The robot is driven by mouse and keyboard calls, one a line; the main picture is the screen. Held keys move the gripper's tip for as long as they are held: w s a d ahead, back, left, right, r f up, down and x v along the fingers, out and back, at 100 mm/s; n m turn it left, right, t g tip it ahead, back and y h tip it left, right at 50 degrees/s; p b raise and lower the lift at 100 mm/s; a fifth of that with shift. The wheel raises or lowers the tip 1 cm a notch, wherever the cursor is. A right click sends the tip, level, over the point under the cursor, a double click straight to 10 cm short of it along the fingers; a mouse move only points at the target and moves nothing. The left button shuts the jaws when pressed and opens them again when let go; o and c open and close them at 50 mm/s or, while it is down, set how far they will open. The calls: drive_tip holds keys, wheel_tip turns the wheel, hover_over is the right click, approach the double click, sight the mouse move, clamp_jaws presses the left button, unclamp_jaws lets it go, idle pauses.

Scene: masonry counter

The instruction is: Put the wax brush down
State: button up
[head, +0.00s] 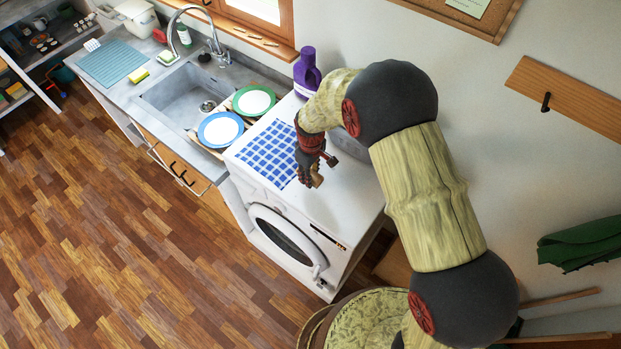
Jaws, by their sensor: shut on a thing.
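My gripper (309,174) is over the top of the white washing machine (330,205), pointing down, just right of a blue-and-white checked cloth (268,153). It is shut on a small tan-brown thing, which I take to be the wax brush (317,181). Only a small part of the brush shows at the fingertips; the fingers hide the rest. I cannot tell whether the brush touches the machine top or is held above it.
A purple bottle (306,72) stands behind my arm. A blue-rimmed plate (221,129) and a green-rimmed plate (254,100) are on a rack beside the sink (185,95). The machine's front top is clear. A green cloth (582,244) is at the right.

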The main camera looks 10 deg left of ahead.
drive_tip(key=shift+f, duration=1.55)
drive_tip(key=shift+f, duration=0.2)
drive_tip(key=o, duration=1.1)
drive_tip(key=shift+r, duration=0.15)
